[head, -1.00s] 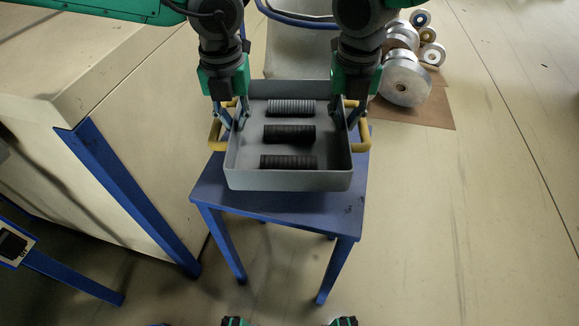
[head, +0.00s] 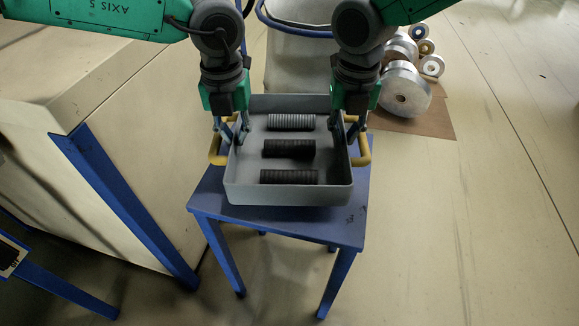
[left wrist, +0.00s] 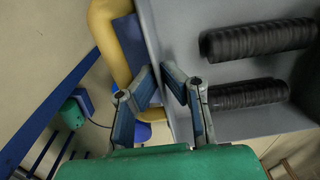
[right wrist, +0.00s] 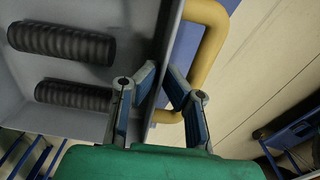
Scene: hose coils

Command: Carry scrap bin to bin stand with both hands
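The scrap bin is a shallow grey tray (head: 290,198) with a yellow handle at each side and several dark ribbed hose pieces (head: 290,148) inside. It is over the blue stand (head: 345,228); I cannot tell whether it touches the top. My left gripper (head: 236,130) is shut on the bin's left wall, beside the left handle (head: 215,155). In the left wrist view its fingers (left wrist: 158,78) straddle the wall. My right gripper (head: 350,130) is shut on the right wall, beside the right handle (head: 363,152). Its fingers (right wrist: 160,75) straddle that wall in the right wrist view.
A large beige cabinet (head: 110,190) with blue posts stands at the left. A pale container (head: 295,65) with a blue rim is behind the bin. Metal reels (head: 405,90) sit on a brown sheet (head: 435,120) at the back right. The floor at the right is clear.

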